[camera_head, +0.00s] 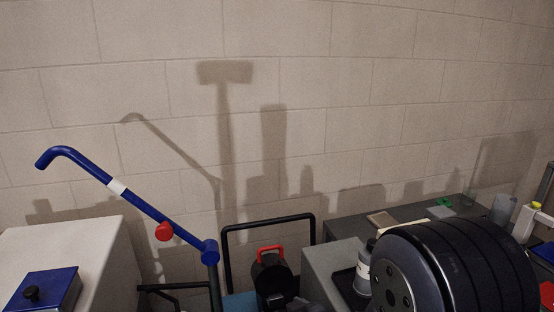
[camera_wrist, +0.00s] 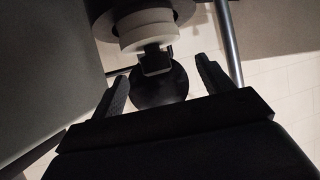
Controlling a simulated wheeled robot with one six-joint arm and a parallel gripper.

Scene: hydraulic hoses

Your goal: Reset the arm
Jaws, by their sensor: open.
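My gripper (camera_wrist: 163,70) shows in the wrist view with its two black fingers spread wide apart. The space between the fingertips holds nothing gripped. Beyond them is a dark round part (camera_wrist: 160,88), below a stepped cylinder with white rings (camera_wrist: 148,28). I cannot tell what these parts belong to, and no contact with the fingers is visible. In the head view I cannot make out my gripper for certain.
In the head view, a blue lever (camera_head: 140,199) with a white band slants over a pale cabinet (camera_head: 85,245) at left. A black object with a red handle (camera_head: 270,252) stands low centre. A large black drum (camera_head: 455,270) fills the right, near a grey bench (camera_head: 345,232).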

